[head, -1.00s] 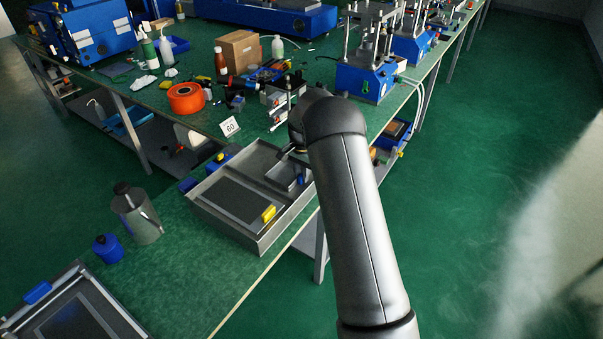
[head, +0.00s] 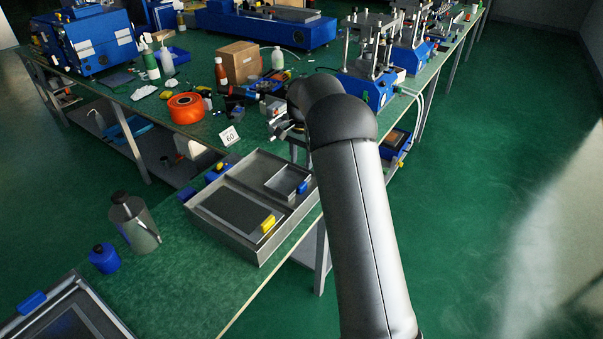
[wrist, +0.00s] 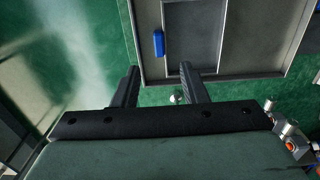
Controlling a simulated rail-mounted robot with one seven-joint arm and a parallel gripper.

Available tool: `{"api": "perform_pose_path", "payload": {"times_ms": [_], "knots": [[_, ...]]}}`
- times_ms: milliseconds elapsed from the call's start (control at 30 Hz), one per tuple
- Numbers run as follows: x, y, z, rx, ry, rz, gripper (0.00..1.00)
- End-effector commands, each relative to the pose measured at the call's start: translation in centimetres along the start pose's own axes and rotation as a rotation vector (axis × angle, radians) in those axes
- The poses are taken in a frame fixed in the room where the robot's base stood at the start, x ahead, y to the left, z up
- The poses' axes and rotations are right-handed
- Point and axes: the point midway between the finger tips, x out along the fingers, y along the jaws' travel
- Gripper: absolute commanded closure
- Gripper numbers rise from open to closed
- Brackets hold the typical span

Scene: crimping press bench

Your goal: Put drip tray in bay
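A small grey square tray with a blue tab, which I take to be the drip tray (head: 286,180), sits in the right-rear part of a large grey metal housing (head: 258,262) on the bench. It also shows in the wrist view (wrist: 196,45), with its blue tab (wrist: 158,43) at its left side. The tray lies within the housing's recess; whether it is fully seated I cannot tell. In the wrist view my gripper (wrist: 157,80) is open, its two fingers apart with nothing between them, and the tray is ahead of the fingertips. My arm hides the gripper in the head view.
A grey bottle (head: 134,222) and a blue jar (head: 104,258) stand left. Another framed unit (head: 65,318) is at lower left. Presses and tools crowd the back.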

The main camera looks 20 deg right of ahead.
Motion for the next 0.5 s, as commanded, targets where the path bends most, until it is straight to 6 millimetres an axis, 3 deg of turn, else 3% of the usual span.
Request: {"api": "perform_pose_path", "payload": {"times_ms": [333,433,500], "knots": [[-2.6,0.2,0.4,-0.009,0.000,-0.001,0.61],[-4.1,1.4,1.9,-0.055,0.000,-0.008,0.61],[-5.8,3.0,4.1,-0.117,0.000,-0.014,0.61]]}}
